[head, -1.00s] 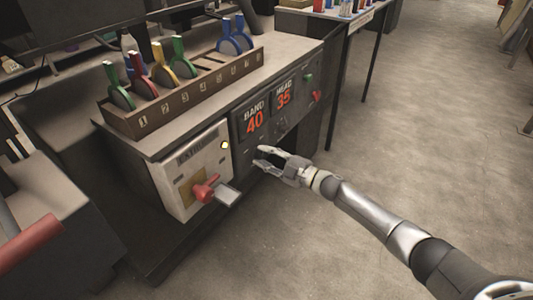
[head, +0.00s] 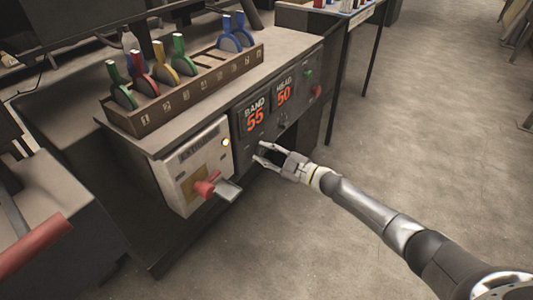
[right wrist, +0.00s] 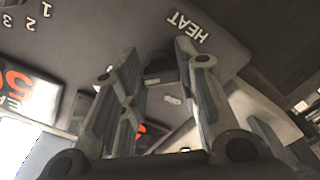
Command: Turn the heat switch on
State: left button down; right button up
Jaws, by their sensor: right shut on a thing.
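My right gripper (head: 261,154) is at the front of the dark control panel, below the band display (head: 255,119). It also shows in the right wrist view (right wrist: 157,52), with its two fingers on either side of a dark heat switch (right wrist: 158,68). The gripper is shut on this switch. The label HEAT (right wrist: 188,27) appears upside down beside it. In the head view the switch is mostly hidden by the fingers. The band display reads 55 and the head display (head: 284,95) reads 50, both in orange. My left gripper is not in view.
A wooden rack (head: 190,90) with colored handles stands on top. A green button (head: 308,72) is at the panel's right. The floor on the right is clear.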

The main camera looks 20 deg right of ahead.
jog(key=o, duration=1)
jog(key=v, duration=1.2)
jog(key=shift+d, duration=0.1)
